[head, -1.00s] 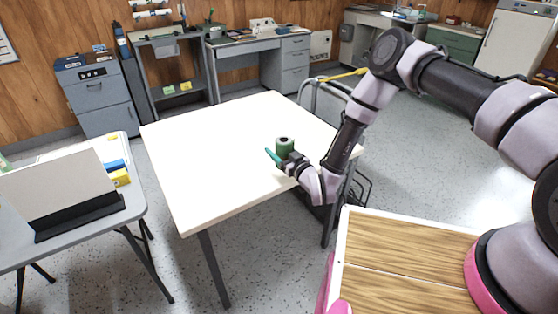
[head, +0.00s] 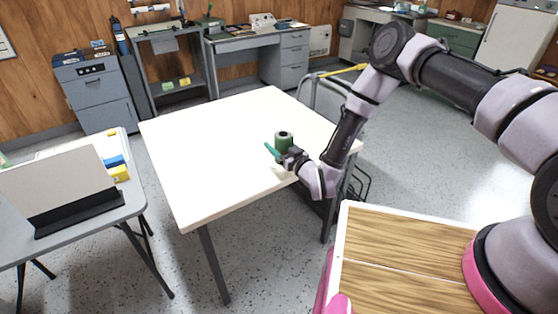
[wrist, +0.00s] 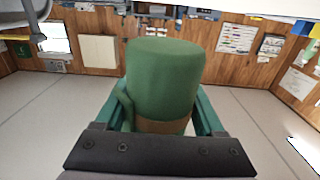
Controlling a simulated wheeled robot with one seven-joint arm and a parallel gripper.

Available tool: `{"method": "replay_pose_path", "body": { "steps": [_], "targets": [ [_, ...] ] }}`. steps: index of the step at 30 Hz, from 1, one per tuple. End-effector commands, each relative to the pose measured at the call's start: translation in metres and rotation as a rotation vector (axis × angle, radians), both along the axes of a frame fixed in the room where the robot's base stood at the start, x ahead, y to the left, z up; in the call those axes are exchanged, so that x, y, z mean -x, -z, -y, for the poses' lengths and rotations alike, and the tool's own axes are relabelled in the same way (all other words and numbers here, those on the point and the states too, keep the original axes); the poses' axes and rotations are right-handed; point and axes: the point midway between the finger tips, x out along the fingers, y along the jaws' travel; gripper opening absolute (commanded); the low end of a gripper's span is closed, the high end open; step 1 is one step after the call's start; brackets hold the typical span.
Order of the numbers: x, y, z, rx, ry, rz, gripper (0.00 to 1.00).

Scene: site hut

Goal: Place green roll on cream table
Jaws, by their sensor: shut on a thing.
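The green roll (head: 284,139) is upright in my gripper (head: 277,152) over the near right part of the cream table (head: 205,165). In the wrist view the roll (wrist: 165,80) fills the middle, between the two green fingers of my gripper (wrist: 163,112). My gripper is shut on the roll. I cannot tell whether the roll's base touches the table top, because the gripper hides it. The rest of the table top is bare.
A grey folding table (head: 85,228) at the left holds a laptop-like panel (head: 60,185) and a yellow box (head: 119,172). A yellow-handled trolley (head: 335,90) stands behind my arm. Grey desks and cabinets line the back wall.

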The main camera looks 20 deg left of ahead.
Motion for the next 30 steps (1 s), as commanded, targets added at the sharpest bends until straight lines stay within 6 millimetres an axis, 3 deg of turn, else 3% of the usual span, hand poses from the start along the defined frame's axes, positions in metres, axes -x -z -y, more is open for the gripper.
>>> {"method": "replay_pose_path", "body": {
  "steps": [10,23,24,26,30],
  "targets": [
    [0.0,0.05,0.0,0.0,0.0,0.001,0.0],
    [0.0,0.057,0.0,-0.001,0.001,0.001,0.0],
    [0.0,0.058,0.0,0.0,0.001,0.0,0.75],
    [0.0,0.057,0.0,0.0,0.001,0.001,0.98],
    [0.0,0.057,0.0,0.0,0.0,0.001,1.0]
  ]
}}
